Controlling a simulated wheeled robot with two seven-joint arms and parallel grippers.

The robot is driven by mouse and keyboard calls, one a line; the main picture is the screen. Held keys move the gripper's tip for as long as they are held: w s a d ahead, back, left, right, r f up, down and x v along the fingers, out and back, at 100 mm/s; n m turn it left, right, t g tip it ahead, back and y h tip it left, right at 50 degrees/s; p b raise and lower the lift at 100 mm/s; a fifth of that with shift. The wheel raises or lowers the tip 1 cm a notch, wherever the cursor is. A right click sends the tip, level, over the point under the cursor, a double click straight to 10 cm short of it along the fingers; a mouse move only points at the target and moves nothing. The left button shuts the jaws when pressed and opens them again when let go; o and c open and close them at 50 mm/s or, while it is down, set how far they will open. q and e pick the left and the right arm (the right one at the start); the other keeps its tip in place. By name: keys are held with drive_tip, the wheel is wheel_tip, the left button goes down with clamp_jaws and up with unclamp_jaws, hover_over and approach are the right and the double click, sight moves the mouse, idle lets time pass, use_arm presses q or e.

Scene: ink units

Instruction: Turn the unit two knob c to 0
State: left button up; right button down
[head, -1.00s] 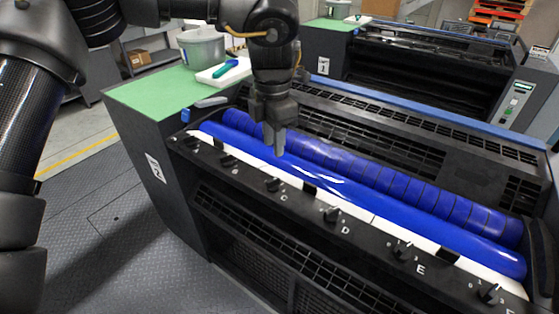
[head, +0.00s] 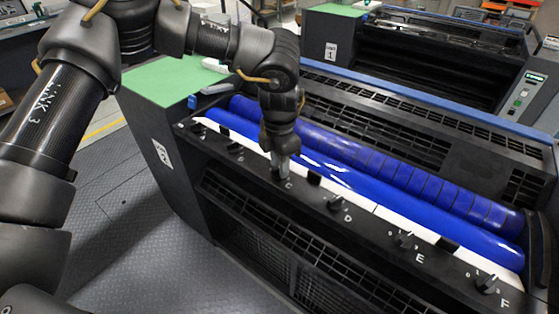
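Unit two (head: 180,190) is the near dark machine with a "2" label and a row of black knobs along its front rail. My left gripper (head: 280,170) points down at knob C, beside the letter "C" on the rail. Its fingertips are at the knob and cover most of it, so knob C's pointer cannot be read. I cannot tell whether the fingers are closed on the knob or just around it. Knob D (head: 335,203), knob E (head: 404,240) and knob F (head: 487,284) are free to the right. My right gripper is not in view.
A glossy blue roller (head: 400,211) lies just behind the knob rail, with a darker ribbed blue roller (head: 390,175) behind it. A green top (head: 170,82) is at the unit's left end. Unit one (head: 330,45) stands behind. The floor (head: 120,230) at the left is clear.

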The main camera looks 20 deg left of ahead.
use_arm(q)
drive_tip(key=shift+f, duration=0.1)
clamp_jaws()
